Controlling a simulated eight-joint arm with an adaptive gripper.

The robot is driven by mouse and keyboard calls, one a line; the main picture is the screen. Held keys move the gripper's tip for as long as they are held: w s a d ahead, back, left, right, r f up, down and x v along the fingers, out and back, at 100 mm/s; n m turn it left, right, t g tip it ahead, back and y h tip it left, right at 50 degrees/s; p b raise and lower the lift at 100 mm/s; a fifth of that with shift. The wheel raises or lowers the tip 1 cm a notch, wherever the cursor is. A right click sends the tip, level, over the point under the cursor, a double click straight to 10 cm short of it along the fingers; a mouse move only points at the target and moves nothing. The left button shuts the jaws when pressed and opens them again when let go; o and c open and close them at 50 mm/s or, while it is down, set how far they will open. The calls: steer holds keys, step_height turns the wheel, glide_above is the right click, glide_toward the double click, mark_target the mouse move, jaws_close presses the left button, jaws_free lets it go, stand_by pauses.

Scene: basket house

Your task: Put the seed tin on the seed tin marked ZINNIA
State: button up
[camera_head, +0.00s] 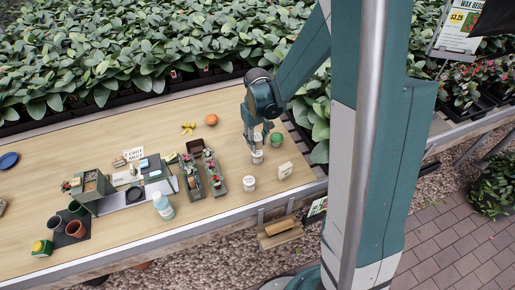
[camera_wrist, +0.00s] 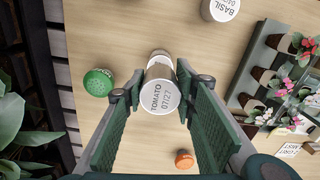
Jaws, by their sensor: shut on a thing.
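My gripper (camera_wrist: 158,92) is shut on a white round seed tin (camera_wrist: 160,98), whose lid reads TOMATO 07/27. In the head view my gripper (camera_head: 258,140) is over the right part of the table. A pale tin (camera_head: 257,158) shows directly below it; I cannot tell whether the held tin touches it. A white tin marked BASIL (camera_wrist: 220,9) stands apart at the top of the wrist view. A green-lidded tin (camera_wrist: 98,82) stands to the left there, and right of my gripper in the head view (camera_head: 276,139); its label is unreadable. I cannot read ZINNIA anywhere.
Trays of potted flowers (camera_wrist: 279,80) stand close by on the right in the wrist view. Dense leafy plants (camera_head: 150,50) border the table's back. The table's left back is mostly clear.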

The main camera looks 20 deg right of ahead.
mark_target(258, 148)
steer(key=shift+f, duration=0.1)
steer(key=shift+f+b, duration=0.3)
steer(key=shift+f, duration=1.7)
steer(key=shift+f, duration=0.2)
steer(key=o, duration=0.9)
steer(key=shift+r, duration=0.15)
steer(key=shift+r+p, duration=0.8)
steer(key=shift+r, duration=5.25)
steer(key=shift+r, duration=0.1)
